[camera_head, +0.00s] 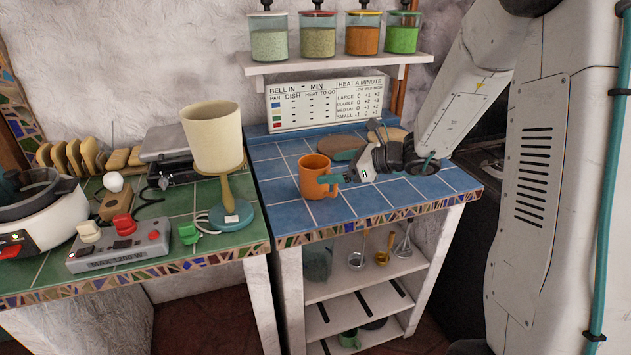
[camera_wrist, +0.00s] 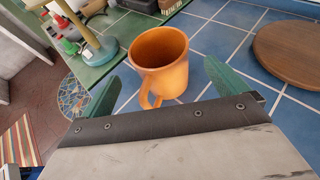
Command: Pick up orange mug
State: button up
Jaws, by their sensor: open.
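The orange mug (camera_head: 315,176) stands upright on the blue tiled counter (camera_head: 290,217), near its left side. My gripper (camera_head: 342,176) is just right of the mug, low over the tiles, with a teal finger overlapping the mug's right side in the head view. In the wrist view the mug (camera_wrist: 160,60) shows its open rim, and its handle points towards my gripper. The two teal fingers (camera_wrist: 161,86) are spread apart, one to each side of the mug's near part. I cannot tell whether either finger touches it.
A round wooden board (camera_wrist: 292,48) lies to the right in the wrist view. A lamp with a cream shade (camera_head: 212,137) stands on the green counter at left. A shelf of jars (camera_head: 335,64) hangs above. Blue tiles in front of the mug are clear.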

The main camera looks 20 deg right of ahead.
aim_at(329, 168)
jog(key=x, duration=0.4)
jog(key=shift+w+f, duration=0.1)
jog(key=shift+f, duration=0.1)
jog(key=c, duration=1.2)
jog(key=shift+r, duration=0.1)
jog(key=shift+c, duration=0.2)
